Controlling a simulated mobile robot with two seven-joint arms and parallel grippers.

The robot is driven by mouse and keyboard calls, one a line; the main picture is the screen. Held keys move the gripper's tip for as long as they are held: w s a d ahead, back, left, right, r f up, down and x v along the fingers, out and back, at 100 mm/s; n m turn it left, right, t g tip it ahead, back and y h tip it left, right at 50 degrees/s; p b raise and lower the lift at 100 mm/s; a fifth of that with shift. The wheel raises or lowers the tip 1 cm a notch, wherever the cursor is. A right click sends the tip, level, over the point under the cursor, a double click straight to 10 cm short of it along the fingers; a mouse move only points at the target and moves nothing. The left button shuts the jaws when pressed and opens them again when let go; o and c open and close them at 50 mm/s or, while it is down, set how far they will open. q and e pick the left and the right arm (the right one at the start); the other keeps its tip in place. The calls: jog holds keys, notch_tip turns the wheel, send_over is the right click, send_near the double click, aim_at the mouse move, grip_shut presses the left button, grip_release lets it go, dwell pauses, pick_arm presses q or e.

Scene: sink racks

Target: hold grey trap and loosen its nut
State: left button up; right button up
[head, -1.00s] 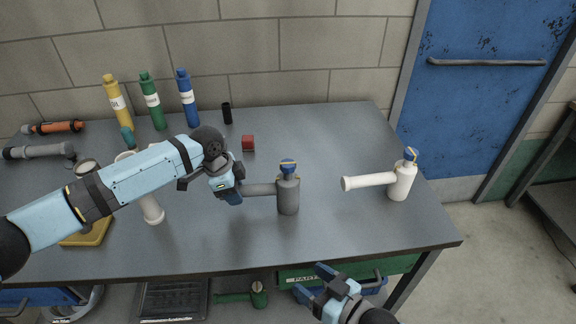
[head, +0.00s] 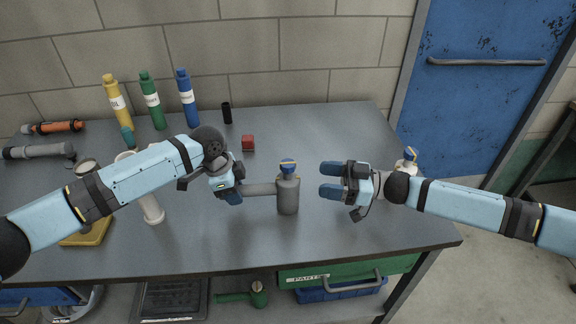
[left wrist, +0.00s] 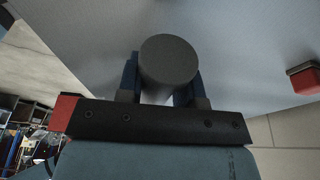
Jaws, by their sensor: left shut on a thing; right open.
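The grey trap (head: 288,196) stands upright on the bench, with its side pipe pointing left. Its blue nut (head: 288,166) with a yellow mark sits on top. My left gripper (head: 236,188) is shut on the side pipe; in the left wrist view the round pipe end (left wrist: 168,60) lies between both fingers. My right gripper (head: 332,182) is open and empty, to the right of the trap at about nut height in the picture, its fingers pointing left and apart from the trap.
A white trap (head: 408,158) is mostly hidden behind my right arm. A red block (head: 248,142) and a black cylinder (head: 227,113) stand behind the grey trap. Yellow, green and blue bottles (head: 187,98) line the back. Another white fitting (head: 152,208) is left of my left gripper.

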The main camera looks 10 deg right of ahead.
aim_at(288, 166)
jog(key=shift+h, duration=0.4)
jog(key=w+a, duration=0.1)
jog(key=a, duration=0.2)
jog(key=w+a, duration=0.2)
jog(key=a, duration=0.1)
jog(key=w+a, duration=0.2)
jog(key=shift+a+r, duration=0.25)
jog(key=shift+a, duration=0.15)
jog(key=c, duration=0.9)
